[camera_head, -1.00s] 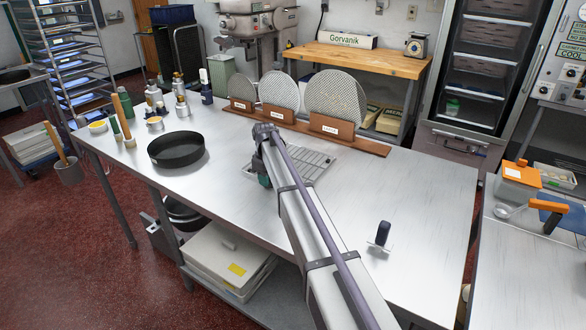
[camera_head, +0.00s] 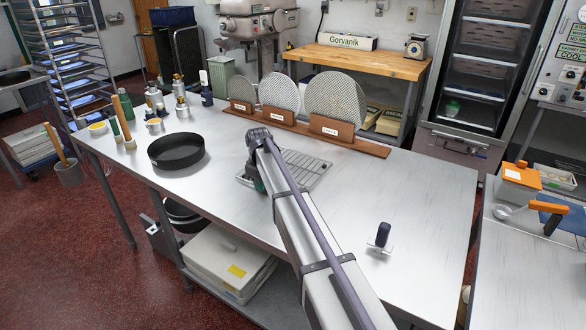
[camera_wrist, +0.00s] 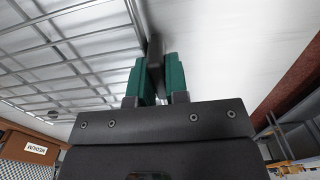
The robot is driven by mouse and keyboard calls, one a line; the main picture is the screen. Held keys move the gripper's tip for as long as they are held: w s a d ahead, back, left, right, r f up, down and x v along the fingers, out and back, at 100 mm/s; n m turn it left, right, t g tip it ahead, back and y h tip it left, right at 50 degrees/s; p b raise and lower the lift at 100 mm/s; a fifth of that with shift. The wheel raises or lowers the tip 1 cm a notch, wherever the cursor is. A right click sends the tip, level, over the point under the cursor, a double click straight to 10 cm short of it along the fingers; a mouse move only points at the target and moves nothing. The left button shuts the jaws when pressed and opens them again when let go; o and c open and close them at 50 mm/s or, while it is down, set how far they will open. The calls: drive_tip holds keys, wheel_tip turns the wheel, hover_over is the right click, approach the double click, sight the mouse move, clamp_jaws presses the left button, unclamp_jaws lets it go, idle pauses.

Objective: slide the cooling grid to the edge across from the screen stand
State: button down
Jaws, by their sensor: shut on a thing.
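The cooling grid (camera_head: 308,166), a wire rack, lies flat on the steel table (camera_head: 430,200), partly hidden behind my arm. It fills the left of the wrist view (camera_wrist: 92,62). My gripper (camera_wrist: 158,62) has green fingers shut on a dark grey piece at the grid's rim. In the head view my gripper (camera_head: 259,184) is mostly hidden by my arm. The screen stand (camera_head: 374,149), a long wooden base with three round mesh screens, is along the table's back edge, behind the grid. A bare gap lies between grid and stand.
A dark round pan (camera_head: 176,151) stands left of the grid. A dark-handled scraper (camera_head: 381,238) is on the table at the right. Bottles and jars (camera_head: 155,100) crowd the back left. The steel between the grid and the front edge looks clear.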

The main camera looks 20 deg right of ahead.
drive_tip(key=shift+s+a, duration=1.45)
drive_tip(key=shift+a, duration=0.2)
drive_tip(key=shift+s+a, duration=1.4)
drive_tip(key=shift+a, duration=0.25)
drive_tip(key=shift+s+a, duration=1.6)
drive_tip(key=shift+a, duration=0.25)
drive_tip(key=c, duration=1.1)
unclamp_jaws()
drive_tip(key=shift+o, duration=0.2)
drive_tip(key=shift+r, duration=0.1)
wheel_tip(320, 180, up, 11)
drive_tip(key=p, duration=1.1)
drive_tip(key=s+d+m, duration=0.2)
drive_tip(key=s+d, duration=0.2)
drive_tip(key=s, duration=0.5)
drive_tip(key=s+d+m, duration=0.3)
drive_tip(key=s+d, duration=0.1)
drive_tip(key=s, duration=0.5)
drive_tip(key=s+d+m, duration=0.3)
drive_tip(key=s+d, duration=0.1)
drive_tip(key=s, duration=0.5)
drive_tip(key=shift+d+f+b, duration=0.3)
drive_tip(key=shift+d+f, duration=0.1)
